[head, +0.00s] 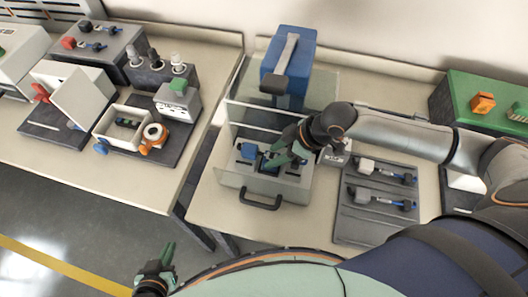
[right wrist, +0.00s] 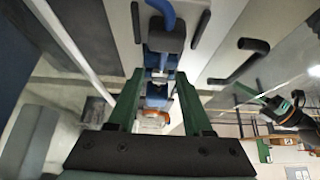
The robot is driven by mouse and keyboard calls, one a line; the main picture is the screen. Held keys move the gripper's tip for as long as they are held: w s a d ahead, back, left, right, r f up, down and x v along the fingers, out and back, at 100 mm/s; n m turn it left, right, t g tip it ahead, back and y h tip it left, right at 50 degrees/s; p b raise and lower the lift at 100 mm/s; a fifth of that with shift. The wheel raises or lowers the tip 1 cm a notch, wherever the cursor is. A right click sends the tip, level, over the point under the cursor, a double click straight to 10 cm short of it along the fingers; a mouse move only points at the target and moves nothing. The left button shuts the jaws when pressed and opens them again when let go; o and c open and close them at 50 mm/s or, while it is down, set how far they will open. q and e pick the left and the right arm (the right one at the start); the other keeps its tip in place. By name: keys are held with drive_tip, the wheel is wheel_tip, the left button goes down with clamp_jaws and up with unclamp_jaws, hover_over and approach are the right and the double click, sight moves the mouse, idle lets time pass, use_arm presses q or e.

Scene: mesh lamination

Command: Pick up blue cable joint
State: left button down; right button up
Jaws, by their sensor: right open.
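My right gripper (head: 272,160) reaches down into a grey open-topped tray (head: 298,188) with a black front handle. In the right wrist view its two green fingers (right wrist: 160,95) are spread apart. A blue joint piece (right wrist: 157,96) shows between them, with a pale metallic part (right wrist: 158,74) above it in the picture. I cannot tell whether the fingers touch it. In the head view, blue parts (head: 248,151) sit in the tray beside the fingers, which partly hide them. My left gripper (head: 162,262) is low at the bottom left, with its green fingers apart and nothing seen between them.
A green box (head: 470,100) is at the far right. A second table (head: 110,160) with several fixtures stands left, across a gap.

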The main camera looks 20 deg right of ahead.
drive_tip(key=shift+c, duration=0.3)
clamp_jaws()
idle(0.3)
